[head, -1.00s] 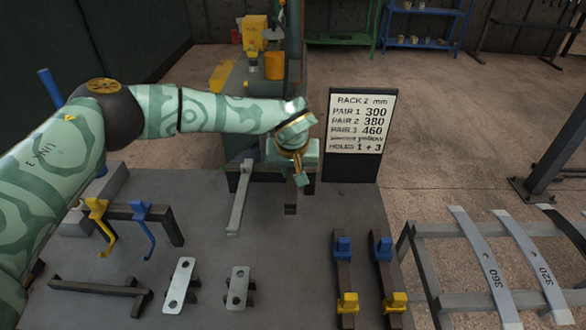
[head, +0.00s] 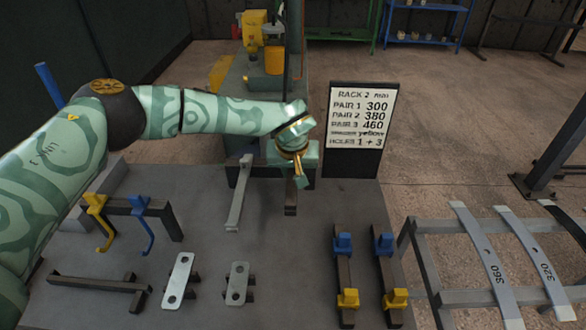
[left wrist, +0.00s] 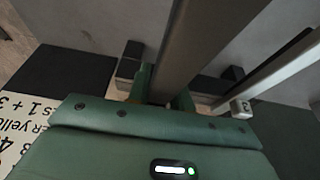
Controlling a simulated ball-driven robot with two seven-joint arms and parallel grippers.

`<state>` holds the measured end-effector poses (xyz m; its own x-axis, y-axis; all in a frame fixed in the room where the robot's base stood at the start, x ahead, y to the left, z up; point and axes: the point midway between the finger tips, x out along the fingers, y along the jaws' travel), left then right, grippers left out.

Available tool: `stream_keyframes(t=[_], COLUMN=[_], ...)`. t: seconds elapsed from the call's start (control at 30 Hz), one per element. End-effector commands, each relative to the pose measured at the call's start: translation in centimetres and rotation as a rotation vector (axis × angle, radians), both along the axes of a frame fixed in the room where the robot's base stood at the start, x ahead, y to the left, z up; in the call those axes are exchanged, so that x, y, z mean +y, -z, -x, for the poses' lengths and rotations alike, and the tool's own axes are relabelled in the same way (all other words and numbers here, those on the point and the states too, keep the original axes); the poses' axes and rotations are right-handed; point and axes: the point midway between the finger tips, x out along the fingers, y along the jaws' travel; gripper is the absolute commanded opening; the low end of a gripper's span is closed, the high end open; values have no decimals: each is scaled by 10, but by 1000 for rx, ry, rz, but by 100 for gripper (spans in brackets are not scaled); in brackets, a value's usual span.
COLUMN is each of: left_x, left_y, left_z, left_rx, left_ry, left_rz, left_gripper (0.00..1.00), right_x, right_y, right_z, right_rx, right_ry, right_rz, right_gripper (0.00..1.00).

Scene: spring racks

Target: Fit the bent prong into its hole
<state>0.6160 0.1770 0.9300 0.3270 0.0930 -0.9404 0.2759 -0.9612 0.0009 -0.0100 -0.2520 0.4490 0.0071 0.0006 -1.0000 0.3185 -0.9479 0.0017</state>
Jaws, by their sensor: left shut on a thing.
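My left gripper (head: 300,180) hangs near the table's far edge, pointing down. In the left wrist view its green fingers (left wrist: 162,92) are shut on a dark grey bar (left wrist: 200,45), which runs up out of the picture. The bar's far end is hidden, and I cannot tell whether it is the bent prong. In the head view the arm and gripper hide most of what is held. A dark block (head: 291,203) shows just below the gripper. I cannot tell whether a hole there touches the held bar. My right gripper is not in view.
A light grey bar (head: 239,195) stands left of the gripper. The sign (head: 362,115) is behind to the right. A yellow hook (head: 97,215) and blue hook (head: 140,213) hang at left. Plates (head: 179,280) and clamp rails (head: 343,270) sit in front. The table middle (head: 285,250) is clear.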

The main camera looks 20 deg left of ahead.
Motion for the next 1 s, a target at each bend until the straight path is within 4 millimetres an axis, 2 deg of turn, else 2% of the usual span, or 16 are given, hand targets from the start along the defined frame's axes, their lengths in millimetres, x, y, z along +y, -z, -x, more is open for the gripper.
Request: stream_keyframes(t=[1.0], left_x=[0], left_y=[18], left_z=[-1], left_rx=[-2], left_ry=[-1], left_rz=[1], left_gripper=[0], right_x=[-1], right_y=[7], right_z=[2], right_rx=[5], right_ry=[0], right_rz=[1], right_gripper=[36])
